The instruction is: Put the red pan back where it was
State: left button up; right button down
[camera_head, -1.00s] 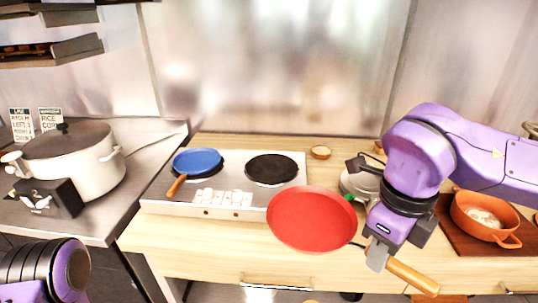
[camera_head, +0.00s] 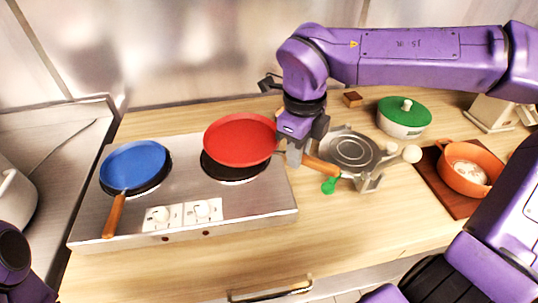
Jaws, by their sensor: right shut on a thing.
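The red pan (camera_head: 240,139) is over the right burner (camera_head: 235,172) of the cooktop, covering the burner's far part; I cannot tell whether it touches. Its wooden handle (camera_head: 322,167) points right. My right gripper (camera_head: 293,156) is shut on the pan near the base of the handle. The blue pan (camera_head: 135,164) sits on the left burner, its wooden handle pointing to the front. Part of my left arm shows at the lower left edge, but its gripper jaws are not in view.
Right of the right gripper stand a grey metal device (camera_head: 352,150) with a round plate and a green-handled item (camera_head: 330,185). A green-lidded pot (camera_head: 404,116) and an orange pot (camera_head: 466,167) on a dark board are further right. The counter front (camera_head: 330,240) is clear.

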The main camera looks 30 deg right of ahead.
aim_at(268, 145)
jog(key=w+f, duration=0.6)
jog(key=w, duration=0.1)
jog(key=shift+a+f, duration=0.1)
jog(key=shift+f, duration=0.05)
jog(key=shift+w+f+p, duration=0.15)
jog(key=shift+f+p, duration=0.05)
jog(key=shift+f, duration=0.75)
jog(key=shift+w+f+p, duration=0.15)
jog(key=shift+f, duration=0.8)
jog(key=c, duration=1.4)
grip_release()
jog(key=shift+s+f, duration=0.1)
jog(key=o, duration=0.4)
notch_tip(268, 145, up, 12)
jog(key=shift+r+b, duration=0.15)
jog(key=shift+b, duration=0.3)
